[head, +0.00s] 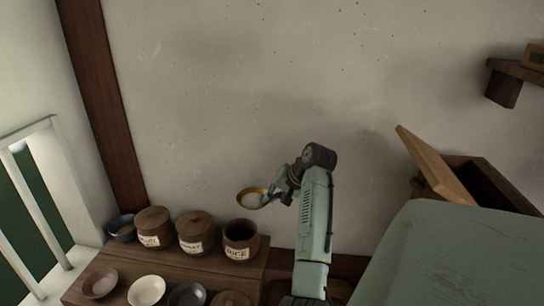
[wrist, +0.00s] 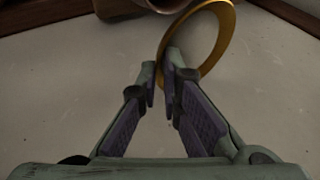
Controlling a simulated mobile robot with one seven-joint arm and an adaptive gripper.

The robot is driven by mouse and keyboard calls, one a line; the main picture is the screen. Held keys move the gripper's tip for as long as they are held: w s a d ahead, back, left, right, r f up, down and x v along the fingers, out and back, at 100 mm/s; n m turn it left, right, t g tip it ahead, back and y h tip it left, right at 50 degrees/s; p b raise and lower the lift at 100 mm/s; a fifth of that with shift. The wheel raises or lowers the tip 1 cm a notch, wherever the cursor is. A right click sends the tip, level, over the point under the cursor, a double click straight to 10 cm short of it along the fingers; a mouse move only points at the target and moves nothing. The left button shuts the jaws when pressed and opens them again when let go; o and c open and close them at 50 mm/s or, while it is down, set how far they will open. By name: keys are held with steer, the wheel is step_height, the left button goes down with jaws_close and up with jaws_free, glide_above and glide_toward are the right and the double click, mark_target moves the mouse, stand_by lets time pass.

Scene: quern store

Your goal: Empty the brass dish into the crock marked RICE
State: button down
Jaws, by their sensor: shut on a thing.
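The brass dish (head: 253,198) is in the air in front of the wall, left of my gripper (head: 279,193). Its inside looks pale; I cannot tell clearly what lies in it. In the wrist view my gripper (wrist: 160,75) is shut on the near edge of the brass dish (wrist: 228,45). The crock marked RICE (head: 240,240) stands at the right end of the row on the wooden shelf. Its mouth is open, and its inside looks dark. The dish is above it in the picture, slightly to the right and apart from it.
Two lidded, labelled crocks (head: 154,227) (head: 196,233) and a blue bowl (head: 122,228) stand left of the RICE crock on the shelf (head: 122,262). Several small dishes (head: 147,291) line the front. A wooden box with a raised lid (head: 436,168) is at right.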

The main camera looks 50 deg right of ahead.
step_height(320, 180, down, 2)
steer(key=h+b, duration=0.1)
steer(key=b, duration=0.3)
steer(key=shift+a, duration=0.1)
stand_by(0.6)
steer(key=f+y+p, duration=0.1)
steer(key=p, duration=0.1)
steer(key=shift+s+m+p, duration=0.1)
steer(key=shift+m+p, duration=0.2)
steer(key=shift+r+n+h+b, duration=0.4)
steer(key=shift+r+h, duration=0.2)
steer(key=shift+h, duration=0.2)
steer(key=shift+a, duration=0.15)
